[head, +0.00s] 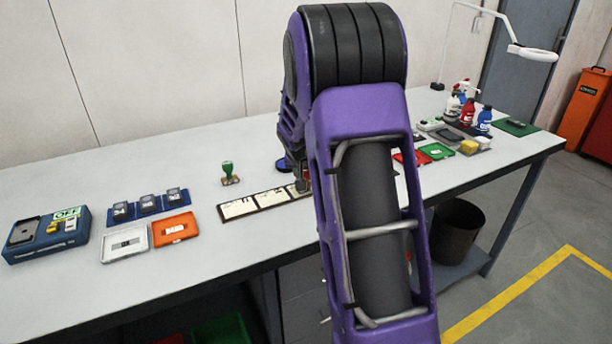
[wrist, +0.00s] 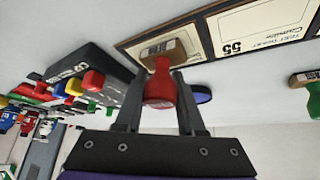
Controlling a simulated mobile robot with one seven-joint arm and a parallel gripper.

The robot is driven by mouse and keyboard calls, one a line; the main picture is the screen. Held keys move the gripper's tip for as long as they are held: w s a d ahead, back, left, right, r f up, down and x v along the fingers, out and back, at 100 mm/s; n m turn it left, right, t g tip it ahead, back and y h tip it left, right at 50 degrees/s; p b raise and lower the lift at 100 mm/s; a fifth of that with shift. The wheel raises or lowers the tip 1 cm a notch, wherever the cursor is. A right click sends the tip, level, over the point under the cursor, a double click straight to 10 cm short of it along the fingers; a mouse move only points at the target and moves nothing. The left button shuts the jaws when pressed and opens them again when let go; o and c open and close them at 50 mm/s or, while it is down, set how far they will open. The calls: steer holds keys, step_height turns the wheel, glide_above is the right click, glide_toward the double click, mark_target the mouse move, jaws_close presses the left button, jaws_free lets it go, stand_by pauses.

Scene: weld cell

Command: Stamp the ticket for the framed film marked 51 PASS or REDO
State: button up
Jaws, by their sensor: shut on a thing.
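My gripper (wrist: 158,105) is shut on a red-handled stamp (wrist: 160,88) with a wooden base. In the wrist view the base overlaps one end of the ticket strip (wrist: 200,15); I cannot tell whether it touches. A ticket there reads 55; the one at the stamp is mostly hidden. In the head view my arm covers part of the strip (head: 230,215). A green-handled stamp (head: 227,170) stands behind the strip; it also shows in the wrist view (wrist: 314,103). Three dark framed films (head: 148,204) stand at the left, their numbers too small to read.
A blue box (head: 75,247) with an OFF sign, a white tray (head: 110,257) and an orange tray (head: 187,236) are at the left. A dark blue disc (wrist: 202,95) lies near the strip. Bottles (head: 484,118) and red and green trays (head: 437,151) stand at the right.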

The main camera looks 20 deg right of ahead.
step_height(320, 180, up, 7)
steer(key=p, duration=0.4)
stand_by(0.9)
